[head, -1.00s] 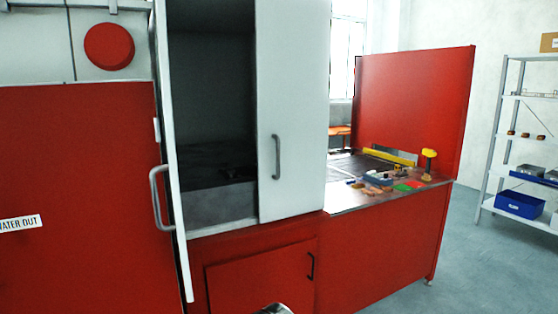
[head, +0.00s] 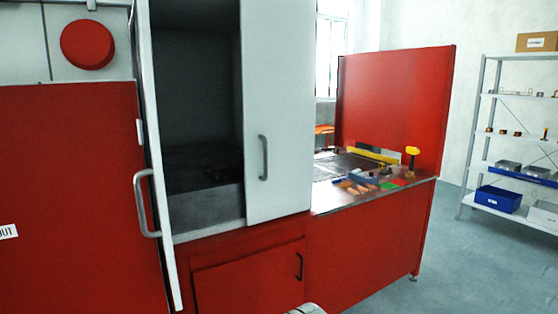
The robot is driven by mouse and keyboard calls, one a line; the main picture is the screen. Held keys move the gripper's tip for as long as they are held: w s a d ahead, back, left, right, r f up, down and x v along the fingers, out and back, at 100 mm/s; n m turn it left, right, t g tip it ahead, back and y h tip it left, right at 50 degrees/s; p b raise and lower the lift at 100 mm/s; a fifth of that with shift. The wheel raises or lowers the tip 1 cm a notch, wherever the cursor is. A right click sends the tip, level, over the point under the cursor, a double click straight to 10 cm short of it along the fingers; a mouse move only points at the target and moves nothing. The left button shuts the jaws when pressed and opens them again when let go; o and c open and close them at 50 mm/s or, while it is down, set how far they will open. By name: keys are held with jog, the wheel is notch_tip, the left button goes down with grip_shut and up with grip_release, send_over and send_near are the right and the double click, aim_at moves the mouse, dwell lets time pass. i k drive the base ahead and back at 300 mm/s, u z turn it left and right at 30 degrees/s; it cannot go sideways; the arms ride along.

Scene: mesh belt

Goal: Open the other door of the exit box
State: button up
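The exit box (head: 209,207) is a dark compartment in the red machine. Its left door (head: 156,130) is swung open toward me and shows nearly edge-on, with a grey bar handle (head: 146,203). Its right door (head: 280,110) is a white panel that covers the right side of the box and looks closed. It has a grey vertical handle (head: 263,157). The inside of the box is dark, with a grey sill at the front. My gripper is not in view. A small pale rounded part at the bottom edge may belong to my arm.
Below the box is a red hatch (head: 247,282) with a dark handle. To the right, a worktop (head: 335,200) holds tools and small parts before a red panel (head: 392,120). A shelf rack (head: 472,160) with a blue bin (head: 498,199) stands far right. Grey floor lies between.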

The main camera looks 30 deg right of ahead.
aim_at(278, 38)
jog(key=i, duration=1)
jog(key=z, duration=0.05)
